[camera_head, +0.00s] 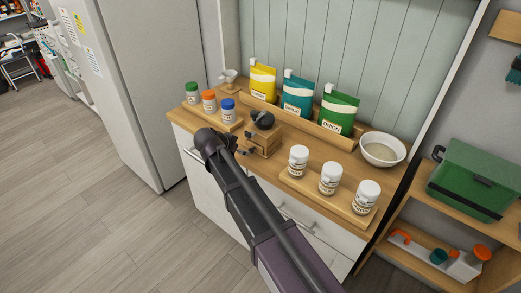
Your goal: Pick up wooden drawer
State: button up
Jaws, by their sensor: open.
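A small wooden box (266,141) stands on the wooden counter, with a dark rounded top (263,120). It looks like the body that carries the wooden drawer; its front left side is partly behind my gripper, so I cannot clearly make out the drawer itself. My gripper (246,150) is open, just left of the box and close to its front. It holds nothing that I can see. I cannot tell whether a finger touches the box.
Three capped jars (208,101) stand on a tray to the left. Three white-lidded bottles (330,180) stand on a board to the right. Yellow, teal and green pouches (297,98) line the back. A white bowl (382,149) is at the right end.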

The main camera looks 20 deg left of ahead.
aim_at(250, 151)
jog(key=shift+b+x, duration=0.45)
jog(key=shift+x, duration=0.6)
jog(key=shift+b+x, duration=1.75)
jog(key=shift+x, duration=0.85)
jog(key=shift+w+a+r, duration=0.1)
jog(key=shift+w+r, duration=0.05)
jog(key=shift+w, duration=0.05)
grip_shut()
